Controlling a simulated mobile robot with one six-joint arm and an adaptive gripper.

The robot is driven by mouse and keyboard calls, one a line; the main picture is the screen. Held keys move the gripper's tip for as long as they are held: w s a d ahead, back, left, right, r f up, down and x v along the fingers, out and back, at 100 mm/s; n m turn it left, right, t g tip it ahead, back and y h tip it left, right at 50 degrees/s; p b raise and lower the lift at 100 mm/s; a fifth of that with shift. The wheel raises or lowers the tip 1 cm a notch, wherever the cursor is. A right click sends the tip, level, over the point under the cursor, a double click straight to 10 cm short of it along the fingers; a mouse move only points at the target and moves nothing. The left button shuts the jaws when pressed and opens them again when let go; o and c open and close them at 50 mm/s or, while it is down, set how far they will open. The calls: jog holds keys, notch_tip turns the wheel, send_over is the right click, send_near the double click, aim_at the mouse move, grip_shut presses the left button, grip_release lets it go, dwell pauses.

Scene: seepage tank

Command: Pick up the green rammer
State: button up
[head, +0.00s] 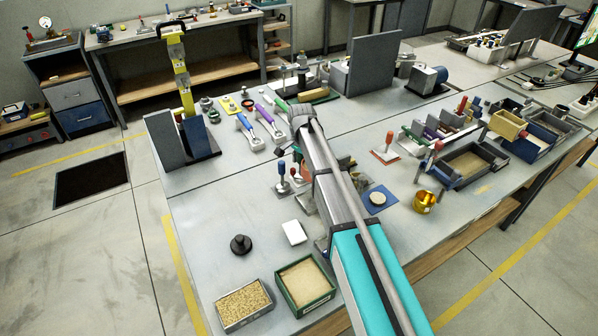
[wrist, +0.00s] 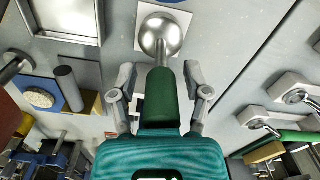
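In the wrist view the green rammer (wrist: 160,101) shows as a dark green cylindrical handle with a thin stem and a shiny rounded metal end over a white square. My gripper (wrist: 160,93) has one finger on each side of the handle. A gap shows between each finger and the green surface, so it is open around the handle and not gripping it. The lower end of the handle is hidden behind the teal gripper body. In the head view my arm covers the rammer and my gripper's fingertips.
A blue plate with a pale disc (head: 376,199), a gold cup (head: 424,202) and a red-handled tool (head: 386,149) lie right of my arm. Small upright tools (head: 283,185) stand close to its left. Sand trays (head: 244,304) sit at the front.

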grip_shut()
jog(key=shift+r, duration=0.1)
dwell(0.3)
notch_tip(320, 180, up, 10)
jog(key=p, duration=1)
dwell(0.7)
